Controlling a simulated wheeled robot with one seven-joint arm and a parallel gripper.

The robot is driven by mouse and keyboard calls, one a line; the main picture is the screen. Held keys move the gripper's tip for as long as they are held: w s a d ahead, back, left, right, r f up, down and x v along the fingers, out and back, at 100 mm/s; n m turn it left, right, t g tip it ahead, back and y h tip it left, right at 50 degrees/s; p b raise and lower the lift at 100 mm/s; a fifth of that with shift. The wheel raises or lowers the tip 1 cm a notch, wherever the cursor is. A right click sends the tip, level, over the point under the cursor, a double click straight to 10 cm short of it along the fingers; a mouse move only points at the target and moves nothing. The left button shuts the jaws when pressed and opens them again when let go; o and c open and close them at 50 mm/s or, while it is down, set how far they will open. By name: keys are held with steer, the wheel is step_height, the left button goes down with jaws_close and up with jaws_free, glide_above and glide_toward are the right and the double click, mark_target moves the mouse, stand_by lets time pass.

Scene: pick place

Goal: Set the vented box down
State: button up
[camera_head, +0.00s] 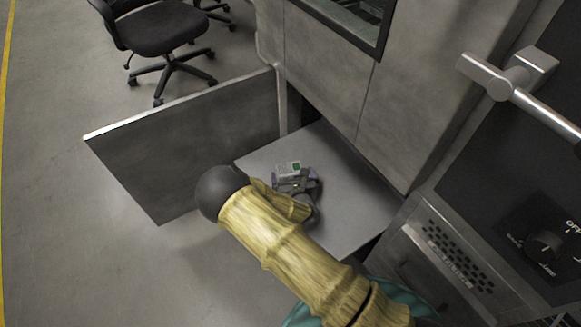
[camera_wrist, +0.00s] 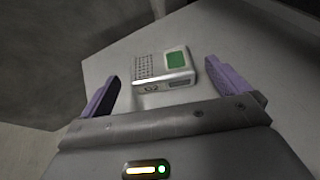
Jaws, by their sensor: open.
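The vented box (camera_wrist: 160,70) is a small pale grey box with a grid of vent slots and a green square on its top. In the wrist view it rests on a flat grey surface (camera_wrist: 120,52), between and just ahead of the two purple fingers of my gripper (camera_wrist: 168,90). The fingers stand open, with gaps on both sides of the box. In the head view the box (camera_head: 288,169) sits on the grey pull-out panel (camera_head: 345,200), just beyond my gripper (camera_head: 292,180). My arm hides part of the gripper and panel there.
An open door panel (camera_head: 190,145) stands left of the grey surface. Cabinet walls (camera_head: 320,75) rise behind it. A machine with a vent grille (camera_head: 455,255) and a bar handle (camera_head: 535,100) is at the right. A black office chair (camera_head: 158,35) stands on the open floor at upper left.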

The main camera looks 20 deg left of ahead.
steer(key=p+v, duration=0.1)
steer(key=v, duration=0.6)
steer(key=shift+p, duration=0.3)
